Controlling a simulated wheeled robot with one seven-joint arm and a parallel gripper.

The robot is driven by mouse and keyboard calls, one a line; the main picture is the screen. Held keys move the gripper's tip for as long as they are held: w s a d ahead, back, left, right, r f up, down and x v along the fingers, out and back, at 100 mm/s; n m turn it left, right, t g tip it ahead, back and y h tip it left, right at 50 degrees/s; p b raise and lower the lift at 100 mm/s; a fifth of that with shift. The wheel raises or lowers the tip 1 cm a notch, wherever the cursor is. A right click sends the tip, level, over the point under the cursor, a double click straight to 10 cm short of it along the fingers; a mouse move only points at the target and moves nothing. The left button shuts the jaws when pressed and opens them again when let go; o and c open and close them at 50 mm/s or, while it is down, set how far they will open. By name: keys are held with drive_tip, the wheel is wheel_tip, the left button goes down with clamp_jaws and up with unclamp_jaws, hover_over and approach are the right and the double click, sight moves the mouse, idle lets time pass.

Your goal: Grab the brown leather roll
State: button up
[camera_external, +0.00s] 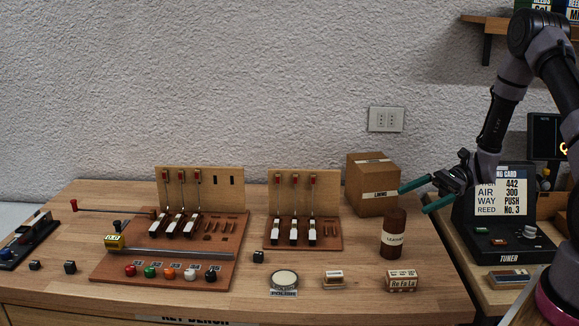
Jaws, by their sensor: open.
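The brown leather roll (392,240) stands upright near the right end of the wooden bench, with a pale label reading roughly "LEATHER" on its front. My gripper (413,194) is open, its two teal fingers pointing left. The fingers are just above the roll's top in the picture, and nothing shows between them. I cannot tell from this one view how far the fingers are in front of or behind the roll.
A cardboard box (372,187) stands behind the roll. A small labelled block (402,281) and another small block (333,280) lie in front. A piano action model (303,222) stands to the left. A tuner (505,243) is on the right.

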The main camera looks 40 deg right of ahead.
sight(393, 233)
drive_tip(key=d+f+m+t, duration=0.3)
drive_tip(key=f+m+t, duration=0.1)
drive_tip(key=f, duration=0.1)
drive_tip(key=x, duration=1)
drive_tip(key=shift+w+a, duration=0.15)
drive_tip(key=shift+w, duration=0.1)
clamp_jaws()
